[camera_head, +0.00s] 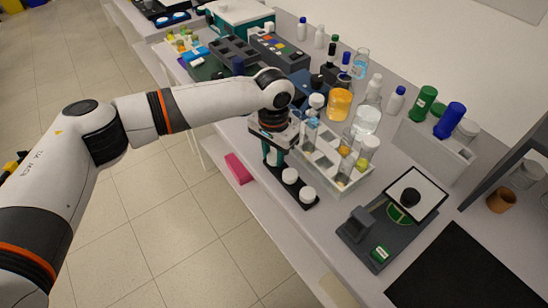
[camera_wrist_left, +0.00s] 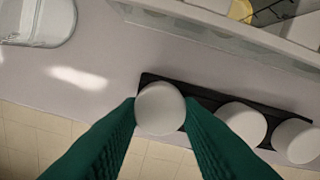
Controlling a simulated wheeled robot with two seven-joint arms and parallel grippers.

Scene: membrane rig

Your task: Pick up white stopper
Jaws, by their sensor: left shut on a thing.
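A white stopper (camera_wrist_left: 160,108) with a round top sits between the green fingertips of my left gripper (camera_wrist_left: 160,118), which is shut on it. It is at the left end of a black strip holder (camera_wrist_left: 207,101); I cannot tell whether it is lifted clear. Two more white stoppers stand along the holder, a middle one (camera_wrist_left: 242,122) and an end one (camera_wrist_left: 296,140). In the head view my left gripper (camera_head: 273,157) points down at the far end of the holder (camera_head: 312,205), and its fingers largely hide the held stopper. My right gripper is not in view.
A pale tube rack (camera_head: 335,180) stands close to the right of my left gripper, with an orange-filled flask (camera_head: 339,104) and a clear flask (camera_head: 366,121) behind it. A dark device (camera_head: 385,232) stands nearer right. The bench edge runs close beside the holder.

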